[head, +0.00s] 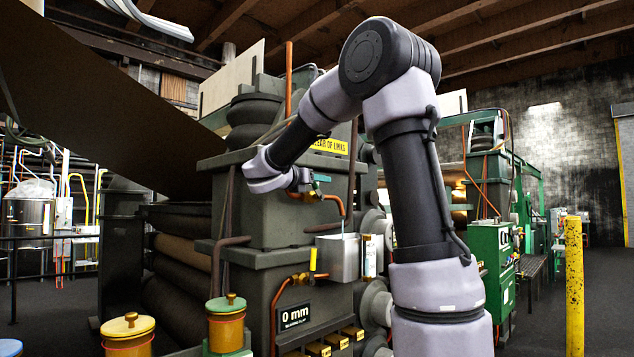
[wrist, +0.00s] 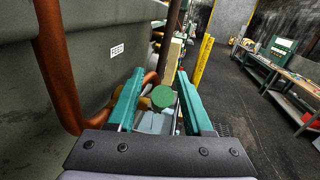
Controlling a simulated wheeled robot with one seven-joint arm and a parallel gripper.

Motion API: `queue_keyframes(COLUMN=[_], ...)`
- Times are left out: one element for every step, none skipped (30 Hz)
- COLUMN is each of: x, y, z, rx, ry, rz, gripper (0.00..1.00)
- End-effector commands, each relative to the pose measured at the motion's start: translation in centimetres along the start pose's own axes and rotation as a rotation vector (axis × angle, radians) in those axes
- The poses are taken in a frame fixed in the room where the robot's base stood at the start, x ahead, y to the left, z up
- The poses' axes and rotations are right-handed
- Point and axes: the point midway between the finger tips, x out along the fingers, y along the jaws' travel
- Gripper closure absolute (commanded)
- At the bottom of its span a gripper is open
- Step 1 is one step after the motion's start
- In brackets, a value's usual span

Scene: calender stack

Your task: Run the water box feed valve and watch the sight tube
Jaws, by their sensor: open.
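My gripper (head: 316,181) is up against the side of the dark machine in the head view, above a copper pipe bend (head: 335,202). In the wrist view its two teal fingers (wrist: 160,82) stand apart on either side of a round green knob (wrist: 162,96), which looks like the feed valve handle. I cannot tell if they touch it. Below the pipe is an open grey metal box (head: 338,258). A thin pale line runs from the pipe end toward it. A white upright cylinder (head: 370,256), possibly the sight tube, stands beside the box; its level is unreadable.
Copper pipes (wrist: 57,65) run close along the machine wall in the wrist view. A yellow post (head: 574,285) stands at the right, with open floor around it.

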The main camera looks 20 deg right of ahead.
Motion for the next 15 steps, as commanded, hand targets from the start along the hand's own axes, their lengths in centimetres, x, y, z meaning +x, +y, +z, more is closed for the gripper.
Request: queue_keyframes(x=[0.09,0.11,0.11,0.1,0.09,0.09,0.08,0.08,0.08,0.07,0.07,0.07,0.07,0.07,0.06], y=[0.0,0.0,0.0,0.0,0.0,0.0,0.0,0.0,0.0,0.0,0.0,0.0,0.0,0.0,0.0], z=[0.0,-0.01,-0.01,-0.01,-0.01,-0.01,-0.01,-0.02,-0.02,-0.02,-0.02,-0.02,-0.02,-0.02,-0.02], rx=[0.0,0.0,0.0,0.0,0.0,0.0,0.0,0.0,0.0,0.0,0.0,0.0,0.0,0.0,0.0], ry=[0.0,0.0,0.0,0.0,0.0,0.0,0.0,0.0,0.0,0.0,0.0,0.0,0.0,0.0,0.0], rz=[0.0,0.0,0.0,0.0,0.0,0.0,0.0,0.0,0.0,0.0,0.0,0.0,0.0,0.0,0.0], gripper=[0.49,0.49,0.49,0.49,0.49,0.49,0.49,0.61,0.76,0.87,0.99,1.0,1.0,1.0,1.0])
